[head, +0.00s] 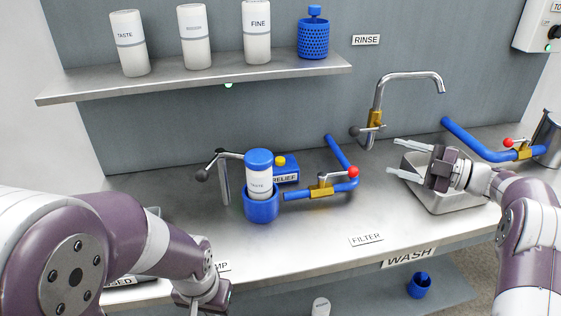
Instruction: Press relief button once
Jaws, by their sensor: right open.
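The relief button is a small yellow knob (281,161) on top of a blue box (287,175) labelled RELIEF. The box stands on the steel counter behind a blue holder (261,208). A white canister (259,181) with a blue cap stands in that holder and hides part of the box. My right gripper (392,157) is open and empty, well to the right of the button, over the sink area, with its fingers pointing left.
A blue pipe with a brass valve and red knob (354,171) lies right of the box. A lever handle (202,174) stands to its left. A faucet (377,105) rises behind the right gripper. A shelf (200,83) with several containers hangs above. The counter's front middle is clear.

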